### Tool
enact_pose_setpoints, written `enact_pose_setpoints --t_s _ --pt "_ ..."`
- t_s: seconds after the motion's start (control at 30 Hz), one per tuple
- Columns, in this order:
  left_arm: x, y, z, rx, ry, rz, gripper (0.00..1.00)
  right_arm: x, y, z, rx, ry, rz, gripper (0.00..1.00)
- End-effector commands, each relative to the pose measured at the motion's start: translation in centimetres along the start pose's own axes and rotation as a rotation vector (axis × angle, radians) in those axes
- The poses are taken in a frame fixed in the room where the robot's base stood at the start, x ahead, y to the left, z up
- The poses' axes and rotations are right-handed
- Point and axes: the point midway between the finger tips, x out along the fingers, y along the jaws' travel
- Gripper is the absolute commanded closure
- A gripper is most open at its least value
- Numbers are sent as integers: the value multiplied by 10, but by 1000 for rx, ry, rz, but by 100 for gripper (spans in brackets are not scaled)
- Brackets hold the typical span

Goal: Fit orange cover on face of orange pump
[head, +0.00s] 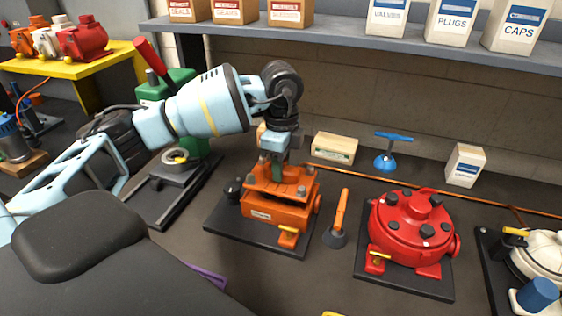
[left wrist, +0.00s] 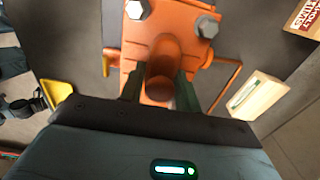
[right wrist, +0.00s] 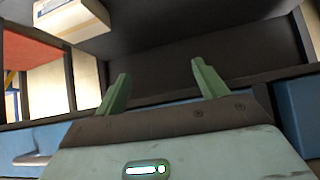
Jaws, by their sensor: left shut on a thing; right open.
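The orange pump (head: 277,212) stands on a black base plate in the head view. The orange cover (head: 273,183), with grey bolt heads, is at the top of the pump; I cannot tell whether it rests flush. My left gripper (head: 277,172) points down and is shut on the cover's round boss. In the left wrist view the boss (left wrist: 160,82) sits between the green fingers of my left gripper (left wrist: 160,90), and bolts show on the orange face beyond. My right gripper (right wrist: 157,78) is open and empty in the right wrist view, outside the head view.
An orange-handled tool (head: 340,215) stands just right of the pump. A red pump (head: 411,225) is farther right. A blue T-handle tool (head: 387,150) and a small box (head: 335,148) are behind. A green press (head: 180,90) stands to the left.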

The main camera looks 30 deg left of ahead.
Motion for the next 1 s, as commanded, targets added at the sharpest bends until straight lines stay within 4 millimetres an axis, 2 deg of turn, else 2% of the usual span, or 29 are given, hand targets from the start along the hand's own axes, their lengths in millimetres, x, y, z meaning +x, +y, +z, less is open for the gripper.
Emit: enact_pose_setpoints --t_s 1.0 --pt "16 -1 0 0 3 -5 100 0 -1 0 3 1 0 28"
